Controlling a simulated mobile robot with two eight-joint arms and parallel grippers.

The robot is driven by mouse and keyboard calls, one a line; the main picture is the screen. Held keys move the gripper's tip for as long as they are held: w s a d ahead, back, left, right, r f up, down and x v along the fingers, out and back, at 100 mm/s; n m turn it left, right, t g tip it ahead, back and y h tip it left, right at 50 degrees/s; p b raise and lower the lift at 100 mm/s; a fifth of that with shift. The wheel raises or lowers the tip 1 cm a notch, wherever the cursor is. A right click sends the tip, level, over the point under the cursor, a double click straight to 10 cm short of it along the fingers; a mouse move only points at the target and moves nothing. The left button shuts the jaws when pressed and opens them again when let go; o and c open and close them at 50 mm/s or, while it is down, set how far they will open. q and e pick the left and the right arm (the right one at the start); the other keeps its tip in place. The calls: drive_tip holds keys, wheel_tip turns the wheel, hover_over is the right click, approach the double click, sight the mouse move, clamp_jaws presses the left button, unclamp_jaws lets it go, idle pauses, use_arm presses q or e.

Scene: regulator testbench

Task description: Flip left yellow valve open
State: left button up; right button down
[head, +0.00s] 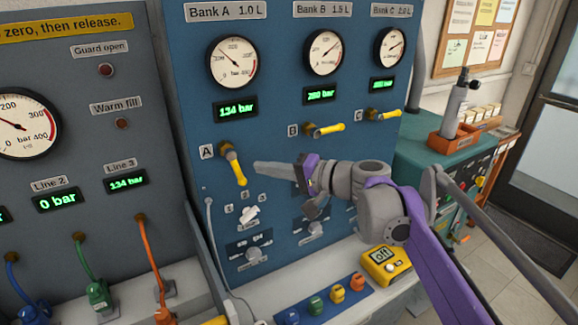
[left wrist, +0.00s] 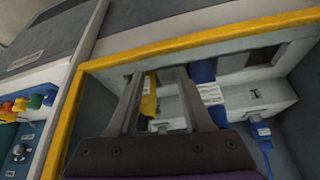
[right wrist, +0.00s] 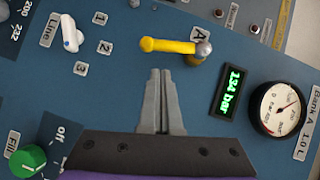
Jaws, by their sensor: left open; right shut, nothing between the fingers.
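The right wrist view shows the same yellow handle (right wrist: 168,45) just beyond my fingertips. My right gripper (head: 258,166) is shut and empty, with its tips a little right of the handle in the head view. The right wrist view shows its closed fingers (right wrist: 160,72) with a small gap to the handle; contact is not visible. My left gripper (left wrist: 158,72) is open, over a yellow-rimmed bay; it is not clearly seen in the head view.
Yellow valves B (head: 325,129) and C (head: 383,115) have handles pointing right. The Bank A display (head: 236,108) reads 134 bar. A white line selector (head: 250,214) sits below valve A. A yellow meter (head: 384,264) stands on the bench below my right arm.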

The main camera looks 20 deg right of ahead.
sight(243, 176)
drive_tip(key=shift+a+f, duration=0.25)
drive_tip(key=shift+a, duration=0.8)
drive_tip(key=shift+s, duration=0.1)
drive_tip(key=shift+s+a+f+m+t+y, duration=0.1)
drive_tip(key=shift+a+f+m+t+y, duration=0.2)
drive_tip(key=shift+m, duration=0.35)
drive_tip(key=shift+s+a+f+m+t+y, duration=0.1)
drive_tip(key=shift+a+f+m+t+y, duration=0.25)
drive_tip(key=shift+m, duration=0.3)
drive_tip(key=shift+r, duration=0.1)
drive_tip(key=shift+w+d, duration=0.1)
